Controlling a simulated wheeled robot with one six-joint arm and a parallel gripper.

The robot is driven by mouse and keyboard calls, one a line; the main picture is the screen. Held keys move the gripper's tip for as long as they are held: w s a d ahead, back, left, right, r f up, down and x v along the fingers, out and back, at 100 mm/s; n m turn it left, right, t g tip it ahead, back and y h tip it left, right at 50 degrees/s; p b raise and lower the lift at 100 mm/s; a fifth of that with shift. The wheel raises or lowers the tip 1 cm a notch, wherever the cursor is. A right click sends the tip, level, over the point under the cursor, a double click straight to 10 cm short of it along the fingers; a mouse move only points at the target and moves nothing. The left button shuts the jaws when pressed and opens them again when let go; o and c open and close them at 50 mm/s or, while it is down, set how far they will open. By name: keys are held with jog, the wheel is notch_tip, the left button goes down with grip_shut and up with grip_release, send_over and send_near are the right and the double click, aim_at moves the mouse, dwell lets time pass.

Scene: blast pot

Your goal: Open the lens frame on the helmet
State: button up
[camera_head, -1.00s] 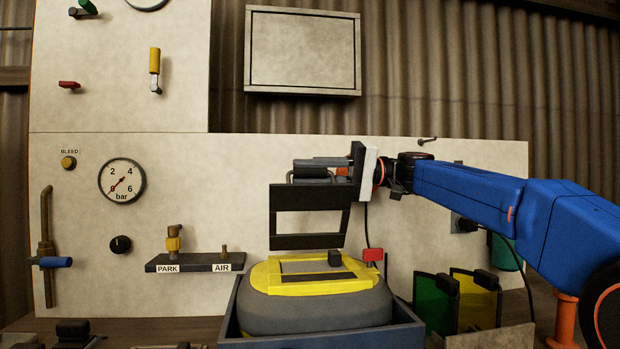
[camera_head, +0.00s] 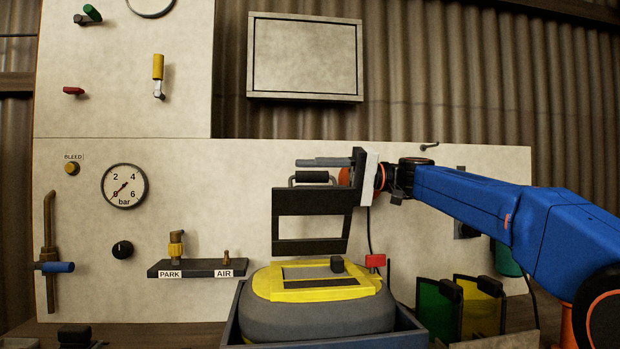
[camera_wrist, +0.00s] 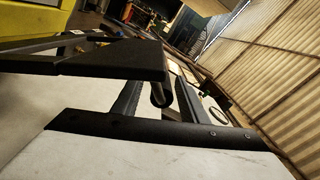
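The helmet (camera_head: 318,314) is a grey dome with a yellow window surround (camera_head: 320,290), sitting in a blue tray (camera_head: 232,322). The black lens frame (camera_head: 313,247) stands raised above the helmet. Its handle (camera_head: 312,177) is a short bar on the upper edge. My gripper (camera_head: 302,170) is at this handle, with one grey finger just above the bar and a gap between. In the wrist view my gripper (camera_wrist: 160,88) has its fingers apart on either side of the handle end (camera_wrist: 161,93). The lens frame (camera_wrist: 110,62) crosses that view's upper left.
A pale panel with a gauge (camera_head: 124,187), knob (camera_head: 122,249) and PARK/AIR shelf (camera_head: 195,269) stands behind. Green and amber plates (camera_head: 437,309) stand right of the tray, with a red block (camera_head: 375,261) near the helmet. The space left of the lens frame is clear.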

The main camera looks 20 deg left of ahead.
jog(key=shift+d, duration=0.1)
jog(key=v, duration=1.7)
jog(key=shift+d, duration=0.15)
